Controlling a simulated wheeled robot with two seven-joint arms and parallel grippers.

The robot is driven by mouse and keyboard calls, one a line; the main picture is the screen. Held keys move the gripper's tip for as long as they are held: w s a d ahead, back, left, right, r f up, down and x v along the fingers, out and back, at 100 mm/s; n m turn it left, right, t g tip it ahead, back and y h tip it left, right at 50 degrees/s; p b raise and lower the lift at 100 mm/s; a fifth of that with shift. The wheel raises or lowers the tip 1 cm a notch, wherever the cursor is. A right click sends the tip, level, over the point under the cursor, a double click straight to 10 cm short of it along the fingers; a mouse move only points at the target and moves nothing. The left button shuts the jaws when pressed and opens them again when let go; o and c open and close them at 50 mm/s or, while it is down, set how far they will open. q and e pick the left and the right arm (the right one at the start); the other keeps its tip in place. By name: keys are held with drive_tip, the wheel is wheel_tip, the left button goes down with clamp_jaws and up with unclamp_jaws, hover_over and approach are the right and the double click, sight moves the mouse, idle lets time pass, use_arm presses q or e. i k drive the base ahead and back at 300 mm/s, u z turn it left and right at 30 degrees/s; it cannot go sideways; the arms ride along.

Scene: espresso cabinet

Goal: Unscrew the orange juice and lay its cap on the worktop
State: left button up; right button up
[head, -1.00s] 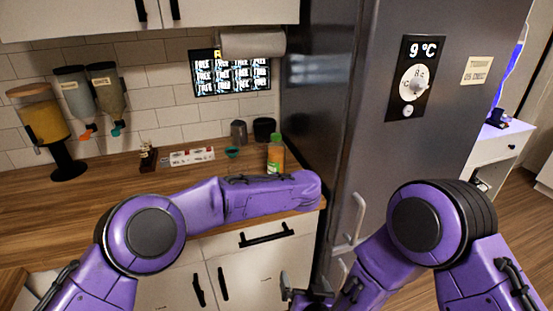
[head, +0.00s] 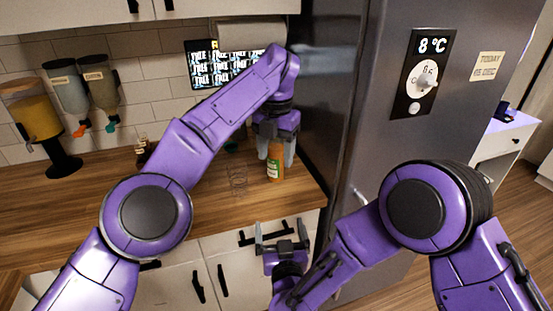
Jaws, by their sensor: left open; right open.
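The orange juice bottle (head: 275,166) stands upright on the wooden worktop (head: 110,200) near the fridge, with a green and white label. Its cap is hidden behind my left gripper. My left gripper (head: 276,158) points down over the bottle's top, open, with one finger on each side of the neck. I cannot tell whether the fingers touch it. My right gripper (head: 283,232) is open and empty, pointing up in front of the cabinet drawer, lower than the worktop.
The grey fridge (head: 360,130) stands close to the right of the bottle. A thin wire-like item (head: 238,181) is left of the bottle. Dispensers (head: 65,90) hang on the tiled wall at left. The front left worktop is clear.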

sight(275, 167)
drive_tip(key=i, duration=0.85)
